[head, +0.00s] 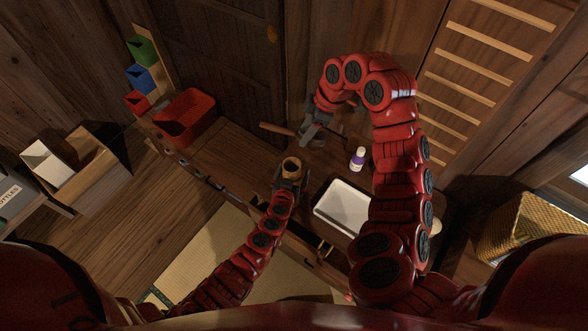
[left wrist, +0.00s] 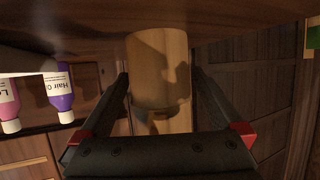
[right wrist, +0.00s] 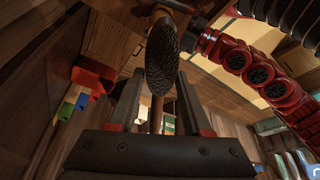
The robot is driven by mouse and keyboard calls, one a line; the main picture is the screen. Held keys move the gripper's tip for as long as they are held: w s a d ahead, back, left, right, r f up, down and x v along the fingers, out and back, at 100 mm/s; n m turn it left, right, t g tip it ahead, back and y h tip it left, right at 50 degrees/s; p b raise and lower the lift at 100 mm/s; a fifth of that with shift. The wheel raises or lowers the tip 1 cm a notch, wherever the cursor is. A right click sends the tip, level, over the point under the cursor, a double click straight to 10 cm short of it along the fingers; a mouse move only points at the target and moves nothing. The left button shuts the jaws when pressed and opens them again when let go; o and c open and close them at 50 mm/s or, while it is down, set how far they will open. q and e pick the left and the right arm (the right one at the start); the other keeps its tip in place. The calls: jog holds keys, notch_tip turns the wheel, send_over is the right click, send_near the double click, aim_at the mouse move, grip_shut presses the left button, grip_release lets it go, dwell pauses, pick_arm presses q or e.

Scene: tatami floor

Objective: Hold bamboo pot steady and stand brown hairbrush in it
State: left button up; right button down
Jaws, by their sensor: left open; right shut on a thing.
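The bamboo pot (head: 291,164) stands upright on the wooden counter. In the left wrist view the pale pot (left wrist: 158,75) sits between the fingers of my left gripper (head: 287,181), which is open with a finger on each side. The brush is outside the pot.
A white tray (head: 318,209) lies right of the pot. A purple bottle (head: 358,158) stands behind the tray. A red bin (head: 186,117) is at the counter's left end, near small green, blue and red bins. A woven basket (head: 520,216) is far right. Counter left of the pot looks clear.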

pick_arm(q)
jog(key=shift+w+d+f, duration=0.15)
jog(key=shift+w+f, duration=0.2)
jog(key=shift+w, duration=0.5)
